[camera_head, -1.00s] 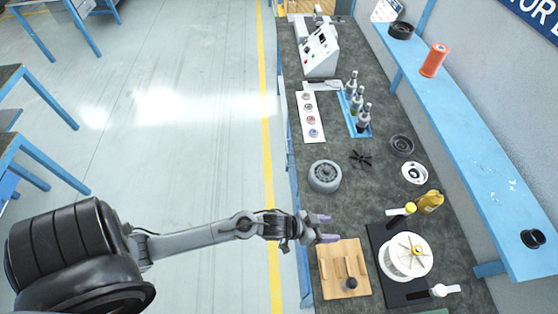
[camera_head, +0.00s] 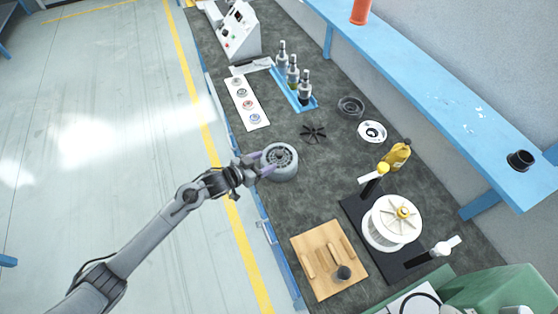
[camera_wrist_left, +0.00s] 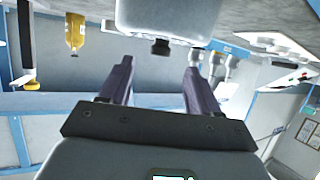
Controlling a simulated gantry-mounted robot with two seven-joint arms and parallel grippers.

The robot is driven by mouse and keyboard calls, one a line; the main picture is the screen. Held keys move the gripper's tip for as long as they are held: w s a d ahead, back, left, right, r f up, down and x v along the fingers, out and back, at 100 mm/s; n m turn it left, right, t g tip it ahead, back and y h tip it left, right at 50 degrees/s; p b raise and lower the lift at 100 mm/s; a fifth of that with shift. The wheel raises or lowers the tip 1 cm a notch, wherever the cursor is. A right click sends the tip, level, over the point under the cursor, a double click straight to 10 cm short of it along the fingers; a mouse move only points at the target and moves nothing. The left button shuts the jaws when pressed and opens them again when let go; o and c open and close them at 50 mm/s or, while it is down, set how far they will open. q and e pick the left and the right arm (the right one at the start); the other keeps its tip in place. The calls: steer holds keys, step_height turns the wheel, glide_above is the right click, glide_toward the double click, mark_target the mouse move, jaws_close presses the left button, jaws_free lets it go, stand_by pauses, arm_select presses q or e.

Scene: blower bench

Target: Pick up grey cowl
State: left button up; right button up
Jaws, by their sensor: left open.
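The grey cowl (camera_head: 280,162), a round grey housing with a dark grille on top, sits on the dark bench top near its left edge. My left gripper (camera_head: 258,166) is at the cowl's left side, with its purple fingers pointing at it. In the left wrist view the two fingers (camera_wrist_left: 158,72) stand apart with nothing visible between them. The cowl (camera_wrist_left: 165,18) fills the top middle of that view, just beyond the fingertips. I cannot tell whether the fingers touch it. My right gripper is not in view.
A white strip with small round parts (camera_head: 239,92) and a blue bottle rack (camera_head: 279,88) lie behind. A wooden board (camera_head: 308,248) and a white drum (camera_head: 392,222) are in front. Bare bench surrounds the cowl's right side.

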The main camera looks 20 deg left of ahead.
mark_target(277, 154)
arm_select(q)
steer(key=shift+b+x, duration=0.55)
steer(key=shift+x, duration=2.85)
steer(key=shift+w+r, duration=0.1)
steer(key=shift+r, duration=0.05)
jaws_close()
